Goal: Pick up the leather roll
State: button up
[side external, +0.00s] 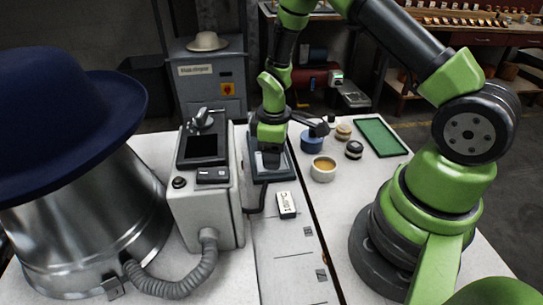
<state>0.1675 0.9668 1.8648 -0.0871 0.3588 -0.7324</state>
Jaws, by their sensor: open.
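My gripper (269,160) points down near the middle of the view, over a dark shallow tray (284,168) beside the control box. Its jaws are open, though the fingertips are small and dark here. I cannot clearly make out a leather roll. A small tan-topped round item (343,131) and a small black-and-pale round item (353,150) stand on the table to the right of my gripper, apart from it. The space behind and under my gripper is hidden.
A navy hat (62,115) sits on a metal form (95,225) at left. Beside it stands a grey control box (207,210) with a hose. A white labelled block (286,205), an amber-filled cup (323,169), a blue pot (311,142) and a green mat (381,138) lie nearby.

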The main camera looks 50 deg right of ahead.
jog(key=c, duration=0.7)
